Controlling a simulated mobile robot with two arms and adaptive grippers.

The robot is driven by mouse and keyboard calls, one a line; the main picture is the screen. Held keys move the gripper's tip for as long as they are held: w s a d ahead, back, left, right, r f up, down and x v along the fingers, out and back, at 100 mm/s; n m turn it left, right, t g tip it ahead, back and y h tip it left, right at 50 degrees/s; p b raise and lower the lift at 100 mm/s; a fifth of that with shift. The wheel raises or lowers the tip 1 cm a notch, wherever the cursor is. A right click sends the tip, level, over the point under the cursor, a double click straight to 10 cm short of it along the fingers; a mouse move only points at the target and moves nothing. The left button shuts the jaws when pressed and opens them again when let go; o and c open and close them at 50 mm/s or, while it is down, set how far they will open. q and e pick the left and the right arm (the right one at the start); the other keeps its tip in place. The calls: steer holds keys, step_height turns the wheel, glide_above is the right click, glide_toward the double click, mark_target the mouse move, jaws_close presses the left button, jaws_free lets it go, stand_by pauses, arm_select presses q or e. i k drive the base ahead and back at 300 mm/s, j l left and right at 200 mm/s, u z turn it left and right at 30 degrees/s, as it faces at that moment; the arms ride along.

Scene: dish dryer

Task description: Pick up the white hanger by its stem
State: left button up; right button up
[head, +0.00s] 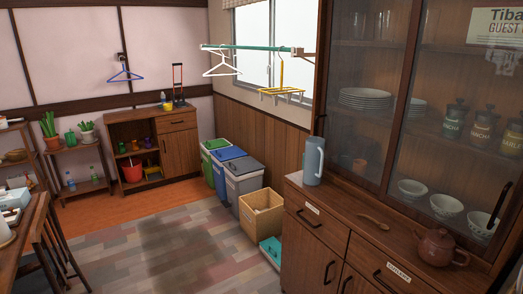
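The white hanger (222,69) hangs from a green rod (250,48) in front of the window, in the upper middle of the head view. Its stem is the short hook part at the top, close under the rod. It hangs to the left of a yellow hanging rack (282,91) on the same rod. A blue hanger (125,76) hangs apart on the back wall. Neither of my grippers shows in this view.
A tall wooden cabinet (345,235) with glass doors fills the right side, with a grey-blue jug (313,161) and a brown teapot (437,247) on its counter. Bins (245,184) and a wooden crate (262,212) stand below the rod. The rug (150,250) is clear.

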mark_target(223, 60)
steer(key=i+j+u, duration=0.1)
steer(key=i+u, duration=0.25)
steer(key=i, duration=0.25)
steer(key=i+l+u, duration=0.1)
steer(key=i+u, duration=0.2)
steer(key=i, duration=0.25)
steer(key=i+l+u, duration=0.2)
steer(key=i+u, duration=0.15)
steer(key=i, duration=0.25)
